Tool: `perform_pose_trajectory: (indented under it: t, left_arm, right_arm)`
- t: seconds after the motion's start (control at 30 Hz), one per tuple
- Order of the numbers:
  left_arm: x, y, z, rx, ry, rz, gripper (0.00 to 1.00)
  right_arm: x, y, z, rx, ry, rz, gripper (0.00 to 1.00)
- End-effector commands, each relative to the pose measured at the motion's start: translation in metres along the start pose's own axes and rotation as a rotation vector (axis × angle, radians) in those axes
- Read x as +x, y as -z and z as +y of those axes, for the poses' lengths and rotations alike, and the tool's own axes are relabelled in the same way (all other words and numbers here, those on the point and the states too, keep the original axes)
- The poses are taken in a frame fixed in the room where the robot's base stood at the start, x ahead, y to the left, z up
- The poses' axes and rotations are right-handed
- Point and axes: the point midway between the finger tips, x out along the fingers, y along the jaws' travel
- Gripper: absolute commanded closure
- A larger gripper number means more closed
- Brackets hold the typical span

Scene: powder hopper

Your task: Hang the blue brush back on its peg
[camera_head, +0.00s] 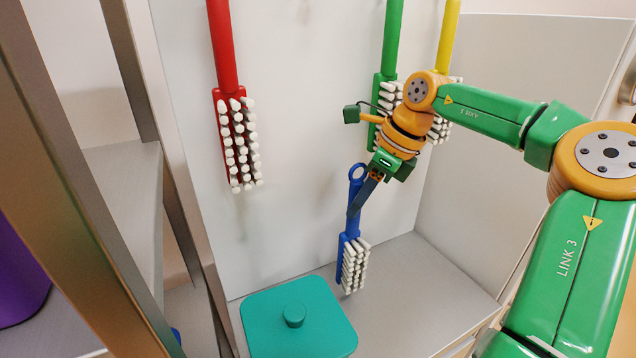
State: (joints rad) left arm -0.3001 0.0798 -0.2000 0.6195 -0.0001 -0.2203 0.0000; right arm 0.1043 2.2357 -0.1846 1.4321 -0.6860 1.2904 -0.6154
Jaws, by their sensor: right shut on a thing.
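The blue brush (341,262) hangs head down, with white bristles facing right and a ring at the top of its handle. My right gripper (361,207) is shut on the blue brush's handle just below the ring. The brush is held in front of the white back panel, a little above the grey surface or close to it; the exact gap is hard to tell. A red brush (222,100), a green brush (391,45) and a yellow brush (447,35) hang on the panel. The pegs are out of view above. My left gripper is not in view.
A teal lid (298,325) with a round knob lies on the grey surface (405,300) at the front, close to the brush. A metal frame post (75,190) and shelf (128,190) stand at the left. The panel between the red and green brushes is clear.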

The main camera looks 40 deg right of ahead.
Motion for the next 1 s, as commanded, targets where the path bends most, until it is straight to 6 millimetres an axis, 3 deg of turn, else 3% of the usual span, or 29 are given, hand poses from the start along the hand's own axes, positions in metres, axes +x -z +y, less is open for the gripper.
perform_pose_trajectory:
  t: [0.03,0.2,0.43,0.63,0.93,0.97,1.0]
  left_arm:
    - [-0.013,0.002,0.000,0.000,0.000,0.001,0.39]
    - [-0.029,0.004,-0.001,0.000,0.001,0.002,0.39]
    - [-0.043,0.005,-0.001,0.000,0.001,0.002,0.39]
    - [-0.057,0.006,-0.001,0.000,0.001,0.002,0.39]
    - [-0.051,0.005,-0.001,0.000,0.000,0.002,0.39]
    - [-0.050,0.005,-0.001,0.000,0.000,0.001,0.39]
    - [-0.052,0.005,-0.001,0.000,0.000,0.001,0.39]
  right_arm:
    - [-0.001,-0.013,0.000,0.000,-0.001,0.007,1.00]
    - [0.015,-0.047,0.000,0.001,0.001,0.003,1.00]
    - [0.027,-0.075,-0.001,0.000,0.002,0.003,1.00]
    - [0.056,-0.064,0.000,0.002,0.000,0.000,1.00]
    - [0.063,-0.061,-0.001,0.001,0.003,-0.002,1.00]
    - [0.063,-0.061,-0.001,0.001,0.003,-0.001,0.66]
    - [0.062,-0.061,-0.001,0.001,0.003,-0.001,0.55]
